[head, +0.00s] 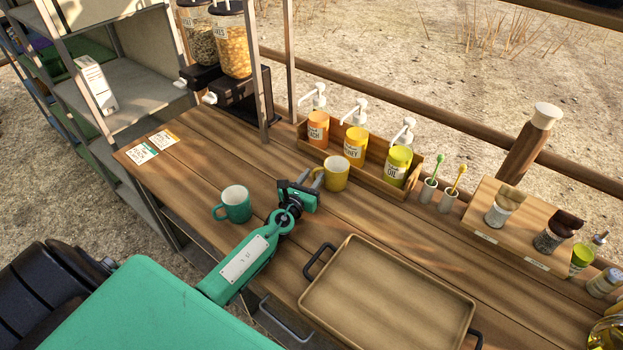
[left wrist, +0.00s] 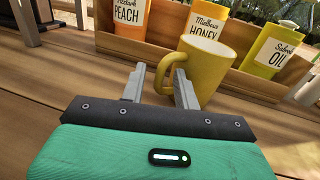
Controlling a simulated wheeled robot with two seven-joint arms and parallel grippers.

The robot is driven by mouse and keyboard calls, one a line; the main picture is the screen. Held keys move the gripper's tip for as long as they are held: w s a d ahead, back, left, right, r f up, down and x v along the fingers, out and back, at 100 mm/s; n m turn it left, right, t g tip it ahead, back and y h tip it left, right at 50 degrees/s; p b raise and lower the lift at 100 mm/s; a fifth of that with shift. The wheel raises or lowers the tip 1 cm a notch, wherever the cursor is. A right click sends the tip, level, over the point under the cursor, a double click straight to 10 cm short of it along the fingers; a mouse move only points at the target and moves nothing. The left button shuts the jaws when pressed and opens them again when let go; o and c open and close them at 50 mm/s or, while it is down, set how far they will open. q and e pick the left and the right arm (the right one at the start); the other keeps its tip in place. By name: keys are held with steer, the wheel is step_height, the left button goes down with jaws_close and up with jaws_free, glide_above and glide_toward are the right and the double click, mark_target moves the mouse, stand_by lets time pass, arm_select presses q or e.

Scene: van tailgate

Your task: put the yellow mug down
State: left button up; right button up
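The yellow mug (head: 336,174) appears to stand upright on the wooden counter (head: 400,225), just in front of the pump-bottle crate. Its handle points toward my left gripper (head: 317,177). In the left wrist view, the yellow mug (left wrist: 212,66) is just beyond my left gripper (left wrist: 160,80). The two grey fingers are apart, with the handle between them. A gap shows between the left finger and the handle; the right finger overlaps the mug's side in the picture, so contact there is unclear. The mug's base is partly hidden in the wrist view. My right gripper is not in view.
The wooden crate (head: 416,184) with several pump bottles is close behind the mug. A teal mug (head: 235,204) stands left of my gripper. A tan tray (head: 388,300) lies in front. Cereal dispensers (head: 236,45) stand at the back left. Bare counter lies around the teal mug.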

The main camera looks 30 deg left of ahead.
arm_select(q)
steer(key=shift+r, duration=0.25)
steer(key=s, duration=1)
steer(key=shift+s+d+f, duration=0.15)
steer(key=shift+s+d, duration=0.05)
steer(key=shift+d, duration=0.1)
steer(key=shift+s+d, duration=0.1)
steer(key=shift+s, duration=0.75)
